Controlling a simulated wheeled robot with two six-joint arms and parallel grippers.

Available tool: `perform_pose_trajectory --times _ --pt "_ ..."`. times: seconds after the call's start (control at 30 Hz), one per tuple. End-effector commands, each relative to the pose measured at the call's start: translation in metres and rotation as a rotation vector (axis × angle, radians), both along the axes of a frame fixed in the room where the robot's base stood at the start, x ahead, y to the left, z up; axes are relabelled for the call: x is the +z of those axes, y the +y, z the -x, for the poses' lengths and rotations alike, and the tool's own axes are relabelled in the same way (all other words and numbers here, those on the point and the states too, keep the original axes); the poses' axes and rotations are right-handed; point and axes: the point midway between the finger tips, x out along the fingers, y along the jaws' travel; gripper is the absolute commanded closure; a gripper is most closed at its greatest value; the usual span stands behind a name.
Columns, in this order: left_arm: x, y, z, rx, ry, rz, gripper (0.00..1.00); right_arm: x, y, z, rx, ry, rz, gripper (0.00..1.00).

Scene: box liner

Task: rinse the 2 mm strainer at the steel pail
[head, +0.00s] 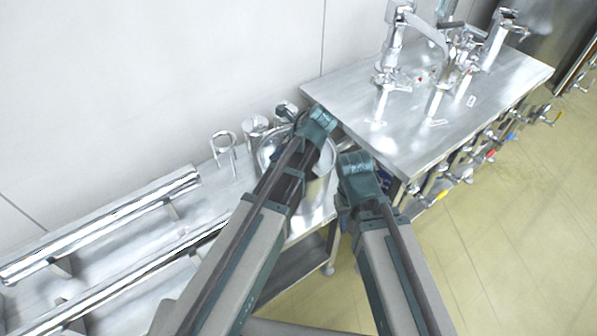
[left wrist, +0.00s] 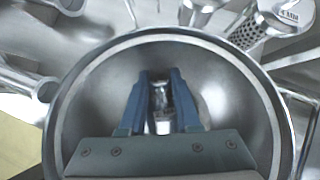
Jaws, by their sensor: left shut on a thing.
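The steel pail (head: 318,195) stands on the bench below my left arm. Its round rim fills much of the left wrist view (left wrist: 72,82). My left gripper (head: 316,128) is over the pail, its fingers hidden in the head view. In the left wrist view its blue fingers (left wrist: 162,100) reach over the pail's opening, shut on a shiny steel piece (left wrist: 162,122), taken as the 2 mm strainer. Its label does not show, and most of it is hidden. My right gripper (head: 350,185) is right of the pail; its fingers cannot be made out.
A strainer marked 4 mm (left wrist: 262,28) is beside the pail. An empty ring holder (head: 223,147) and another steel cylinder (head: 255,125) stand left of the pail. Long steel rails (head: 110,225) lie at left. A steel table with fittings (head: 425,110) is at right.

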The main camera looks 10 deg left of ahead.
Motion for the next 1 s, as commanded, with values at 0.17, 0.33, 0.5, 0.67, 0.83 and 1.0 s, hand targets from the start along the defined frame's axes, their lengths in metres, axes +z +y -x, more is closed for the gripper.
perform_pose_trajectory --times 0.17,0.33,0.5,0.67,0.83,1.0 --pt "0.012 0.0 0.0 0.0 0.0 0.0 1.0 0.012 0.0 0.0 0.0 0.0 0.0 0.61" --pt "0.024 0.0 0.0 0.0 0.0 0.0 1.0 0.024 0.0 0.0 0.0 0.0 0.0 0.61" --pt "0.036 0.0 0.0 0.0 0.0 0.0 1.0 0.036 0.0 0.0 0.0 0.0 0.0 0.61" --pt "0.047 0.0 0.0 0.0 0.0 -0.001 1.0 0.047 0.0 0.0 0.0 0.0 0.0 0.61" --pt "0.059 0.0 0.0 0.0 0.0 -0.001 1.0 0.059 0.0 0.0 0.0 0.0 0.0 0.61" --pt "0.07 0.0 0.0 0.0 0.0 -0.001 1.0 0.07 0.0 0.0 0.0 0.0 0.0 0.61"
